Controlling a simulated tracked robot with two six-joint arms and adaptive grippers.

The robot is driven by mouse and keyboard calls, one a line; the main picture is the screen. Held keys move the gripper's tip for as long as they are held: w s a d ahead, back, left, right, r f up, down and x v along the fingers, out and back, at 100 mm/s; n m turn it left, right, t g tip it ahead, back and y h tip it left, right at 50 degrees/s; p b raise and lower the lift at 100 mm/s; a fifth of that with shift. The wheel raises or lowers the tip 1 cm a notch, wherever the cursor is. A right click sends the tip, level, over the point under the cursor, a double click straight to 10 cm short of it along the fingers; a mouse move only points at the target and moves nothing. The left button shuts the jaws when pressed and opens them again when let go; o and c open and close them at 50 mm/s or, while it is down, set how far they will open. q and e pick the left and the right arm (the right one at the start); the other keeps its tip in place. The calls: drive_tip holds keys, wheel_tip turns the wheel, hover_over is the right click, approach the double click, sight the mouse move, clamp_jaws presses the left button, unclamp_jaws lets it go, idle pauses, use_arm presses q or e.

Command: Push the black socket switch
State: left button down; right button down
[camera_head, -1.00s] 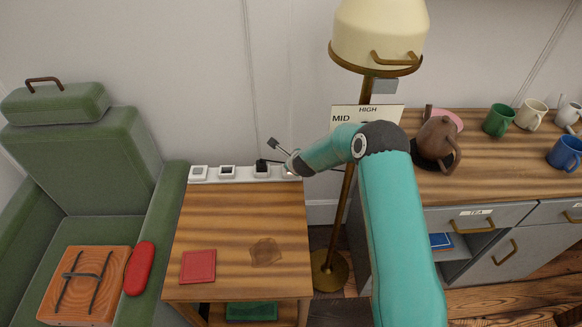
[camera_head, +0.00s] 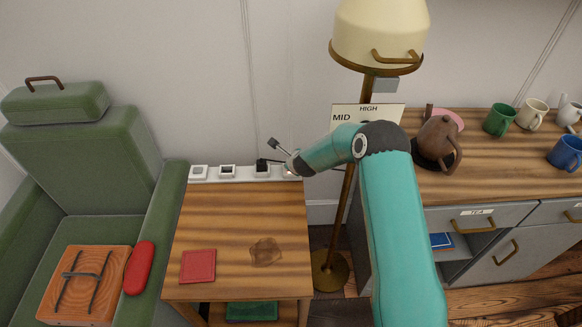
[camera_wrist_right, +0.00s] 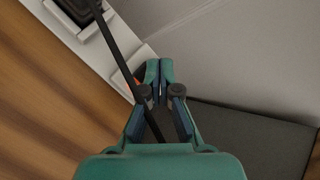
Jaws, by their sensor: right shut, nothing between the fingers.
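The white socket strip (camera_head: 243,174) runs along the back edge of the small wooden table, against the wall. Dark-centred sockets show on it, including a black piece (camera_head: 262,167) left of my right gripper (camera_head: 290,168). My right gripper is over the strip's right end and partly hides the last socket. In the right wrist view the right gripper (camera_wrist_right: 160,68) is shut and empty. Its tips overlap a dark, orange-edged part (camera_wrist_right: 140,73) on the white strip; contact cannot be told. A black square socket piece (camera_wrist_right: 78,10) shows at top left. My left gripper is out of view.
A dark cord or rod crosses the wrist view beside the fingers. A brass lamp pole (camera_head: 347,215) stands right of the table (camera_head: 220,225). A red square (camera_head: 198,266) lies on the table. A green armchair (camera_head: 90,165) is left; a counter (camera_head: 480,160) with mugs is right.

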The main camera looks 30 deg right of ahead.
drive_tip(key=shift+f+b, duration=0.3)
drive_tip(key=shift+f, duration=0.05)
drive_tip(key=shift+r, duration=0.5)
idle(0.3)
wheel_tip(320, 180, up, 6)
drive_tip(key=p, duration=0.5)
idle(0.5)
